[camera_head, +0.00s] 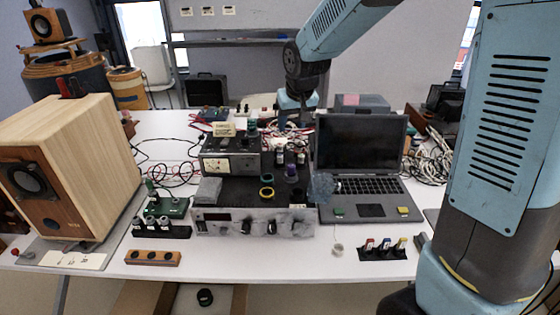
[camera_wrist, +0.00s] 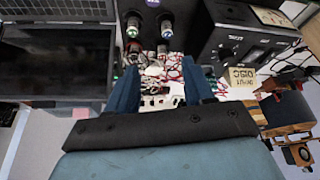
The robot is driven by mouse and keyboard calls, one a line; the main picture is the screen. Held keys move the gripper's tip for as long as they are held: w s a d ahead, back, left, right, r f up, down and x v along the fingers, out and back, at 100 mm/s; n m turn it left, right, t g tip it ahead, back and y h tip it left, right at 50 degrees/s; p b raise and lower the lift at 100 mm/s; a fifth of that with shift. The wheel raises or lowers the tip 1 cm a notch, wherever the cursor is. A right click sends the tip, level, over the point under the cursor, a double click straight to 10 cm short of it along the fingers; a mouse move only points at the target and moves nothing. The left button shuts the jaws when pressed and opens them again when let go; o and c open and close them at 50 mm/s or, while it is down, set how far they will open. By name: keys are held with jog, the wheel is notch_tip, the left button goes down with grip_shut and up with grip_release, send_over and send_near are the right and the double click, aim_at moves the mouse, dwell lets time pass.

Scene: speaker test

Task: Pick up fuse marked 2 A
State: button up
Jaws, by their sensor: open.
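No "2 A" marking is readable, so I cannot tell which piece is that fuse. A black holder (camera_head: 385,254) at the table's front right carries small pieces with red, blue and yellow tops, possibly fuses. Small dark cylinders with pale bands stand behind the amplifier; two show at the top of the wrist view (camera_wrist: 166,28), and I cannot tell what they are. My gripper (camera_head: 297,115) is over the back of the table, behind the amplifier and left of the laptop screen. In the wrist view my gripper (camera_wrist: 160,80) has its fingers apart, with nothing between them.
The open laptop (camera_head: 360,145) stands right of the amplifier (camera_head: 255,221). A wooden speaker (camera_head: 75,165) fills the left side. A black row of knobs (camera_head: 161,229) and a wooden block (camera_head: 153,257) lie at front left. Cables tangle at the back. The front middle table strip is mostly clear.

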aim_at(280, 155)
jog(key=x, duration=0.5)
jog(key=a+x, duration=0.1)
jog(key=x, duration=0.9)
jog(key=shift+w+a+f, duration=0.1)
jog(key=shift+a+f, duration=0.15)
jog(key=shift+c, duration=0.5)
grip_shut()
